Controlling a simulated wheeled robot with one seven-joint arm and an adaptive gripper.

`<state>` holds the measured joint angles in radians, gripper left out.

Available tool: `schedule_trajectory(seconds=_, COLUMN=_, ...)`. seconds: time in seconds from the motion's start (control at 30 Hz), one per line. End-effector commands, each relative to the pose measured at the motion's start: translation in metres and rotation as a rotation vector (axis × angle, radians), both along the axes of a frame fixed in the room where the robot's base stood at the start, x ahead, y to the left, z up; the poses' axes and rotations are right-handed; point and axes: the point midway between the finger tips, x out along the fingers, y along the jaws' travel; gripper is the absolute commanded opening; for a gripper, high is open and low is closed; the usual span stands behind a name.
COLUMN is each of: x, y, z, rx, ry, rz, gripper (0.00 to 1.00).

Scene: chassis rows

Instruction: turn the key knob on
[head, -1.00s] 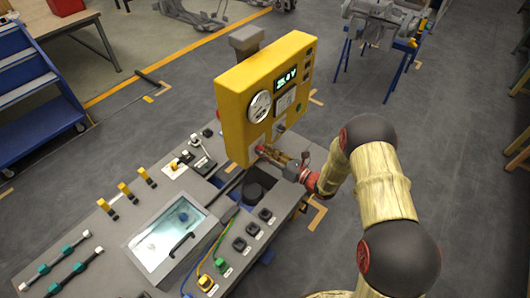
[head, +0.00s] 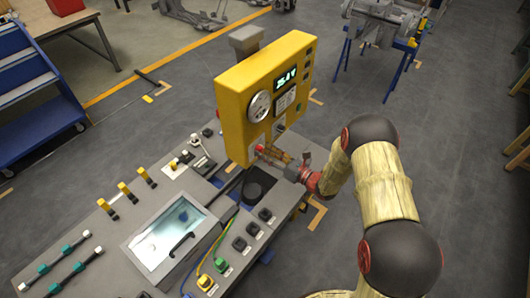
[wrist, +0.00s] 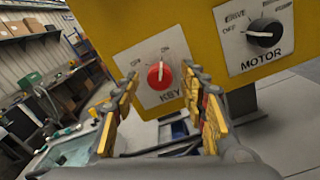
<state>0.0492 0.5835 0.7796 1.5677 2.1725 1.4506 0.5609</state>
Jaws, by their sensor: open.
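The red key knob (wrist: 159,75) sits on a white plate marked KEY (wrist: 168,95) on the yellow panel box. In the wrist view its white pointer is upright or nearly so. My gripper (wrist: 160,88) is open, with one finger to the left and one to the right of the knob. Whether the fingertips touch it, I cannot tell. In the head view the knob (head: 260,148) shows at the panel's lower edge, with my gripper (head: 274,155) in front of it. The yellow panel box (head: 232,117) stands upright on the console.
A black MOTOR knob (wrist: 265,32) is right of the key knob. The panel has a lit green display (head: 287,78) and a round gauge (head: 259,106). The grey console (head: 105,240) carries a clear-lidded box (head: 165,235) and several switches. Floor is open right of the console.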

Motion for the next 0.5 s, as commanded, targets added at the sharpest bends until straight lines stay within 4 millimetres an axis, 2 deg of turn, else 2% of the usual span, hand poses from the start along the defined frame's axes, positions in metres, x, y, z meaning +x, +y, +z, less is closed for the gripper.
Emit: schedule_trajectory(seconds=0.5, x=-0.057, y=-0.075, z=0.0, rx=0.001, ry=0.001, rz=-0.004, gripper=0.43)
